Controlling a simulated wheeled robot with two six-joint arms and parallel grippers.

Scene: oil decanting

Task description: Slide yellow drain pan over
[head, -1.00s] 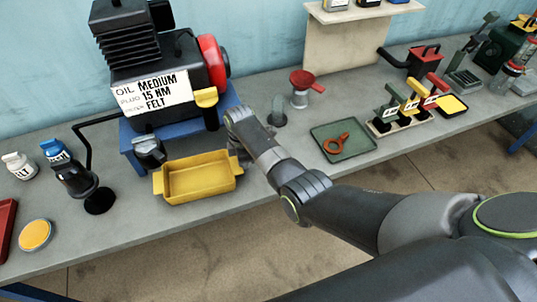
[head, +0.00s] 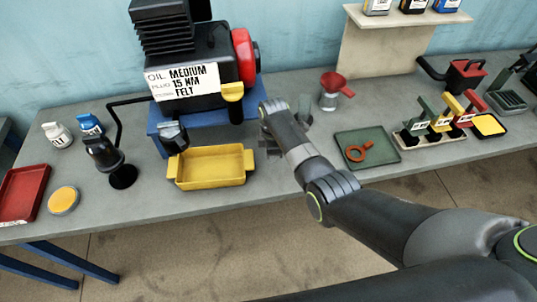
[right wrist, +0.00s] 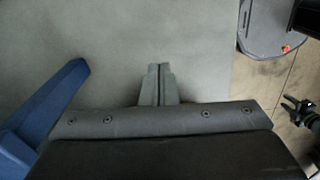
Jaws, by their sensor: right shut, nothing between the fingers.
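The yellow drain pan (head: 208,184) sits level on the grey bench, in front of the blue engine stand, in the head view. It looks empty, with a tab at each end. My right gripper (head: 266,150) is just right of the pan's right end, pointing down, with a small gap seeming to separate them. The right wrist view shows its fingers (right wrist: 157,84) shut together with nothing between them; the pan is not visible there. A small dark jaw-like part at that view's right edge may be my left gripper (right wrist: 299,109); its opening is unclear.
The engine (head: 190,60) stands behind the pan on the blue stand (head: 215,130). Left are a black round base (head: 123,177), a yellow-topped disc (head: 64,200) and a red tray (head: 22,193). Right are a green tray (head: 385,150) and red funnel (head: 336,84).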

